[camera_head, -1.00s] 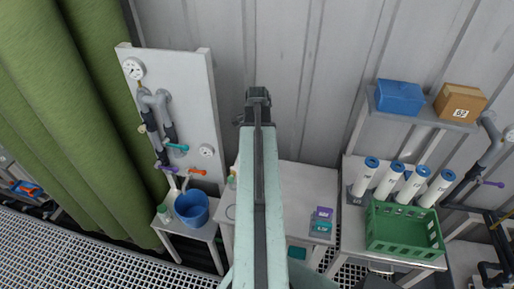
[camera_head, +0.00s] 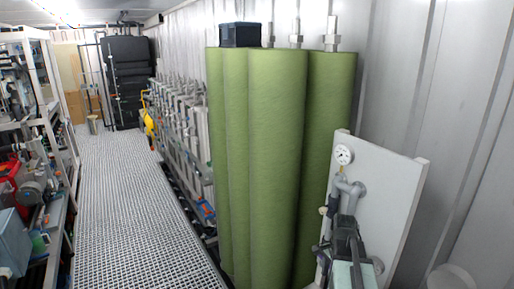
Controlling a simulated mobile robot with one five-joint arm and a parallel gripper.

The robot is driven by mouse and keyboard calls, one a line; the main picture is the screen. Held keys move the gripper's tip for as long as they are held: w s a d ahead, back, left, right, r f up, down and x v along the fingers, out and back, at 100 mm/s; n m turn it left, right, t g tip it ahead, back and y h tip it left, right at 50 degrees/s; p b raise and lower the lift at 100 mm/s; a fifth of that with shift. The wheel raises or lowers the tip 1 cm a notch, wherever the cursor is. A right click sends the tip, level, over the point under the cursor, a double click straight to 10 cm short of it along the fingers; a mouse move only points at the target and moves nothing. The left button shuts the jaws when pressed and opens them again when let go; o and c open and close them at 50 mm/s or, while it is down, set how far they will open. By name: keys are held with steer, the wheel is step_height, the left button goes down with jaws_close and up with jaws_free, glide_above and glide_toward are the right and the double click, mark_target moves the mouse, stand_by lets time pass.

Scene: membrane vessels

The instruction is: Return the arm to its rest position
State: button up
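Part of my arm shows at the lower right of the head view, a pale green link with a dark joint at its upper end. It stands in front of the white panel (camera_head: 385,205) with the round gauge (camera_head: 344,154) and grey pipes. I can make out no fingertips, so my gripper is not in view. Whether it holds anything cannot be seen.
Several tall green vessels (camera_head: 275,150) stand along the right wall beside the panel. A grating walkway (camera_head: 135,200) runs clear to the back. Shelves with equipment (camera_head: 30,190) line the left. A black cabinet (camera_head: 128,75) stands at the far end.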

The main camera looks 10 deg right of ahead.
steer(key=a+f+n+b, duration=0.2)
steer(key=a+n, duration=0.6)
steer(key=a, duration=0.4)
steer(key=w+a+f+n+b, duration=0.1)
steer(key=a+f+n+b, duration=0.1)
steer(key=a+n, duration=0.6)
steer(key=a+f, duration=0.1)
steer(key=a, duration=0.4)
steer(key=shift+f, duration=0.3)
